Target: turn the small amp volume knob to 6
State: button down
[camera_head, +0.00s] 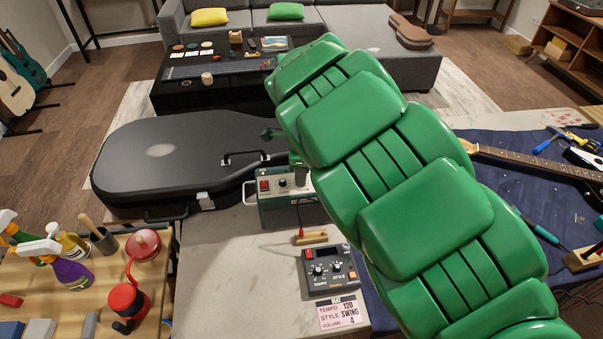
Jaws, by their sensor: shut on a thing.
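The small amp (284,202) is a green box with a light control panel on top, standing at the back of the grey bench top. A red switch shows at the panel's left, with a small knob (283,183) beside it. The dark tip of my gripper (300,176) shows only in part, at the panel right of that knob. It is shut on a knob there, which the fingers hide. I cannot read the knob's setting.
A dark pedal box (330,271) with knobs stands in front of the amp, near a small wooden block (311,237). A card (343,313) reads tempo 120, style swing, volume 4. A black guitar case (180,165) lies behind left. A guitar (530,160) lies right on blue cloth.

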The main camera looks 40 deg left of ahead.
jog(key=shift+w, duration=0.1)
jog(key=c, duration=1)
grip_release()
jog(key=shift+c, duration=0.2)
jog(key=shift+r, duration=0.1)
jog(key=shift+r, duration=3.8)
jog(key=shift+d, duration=0.1)
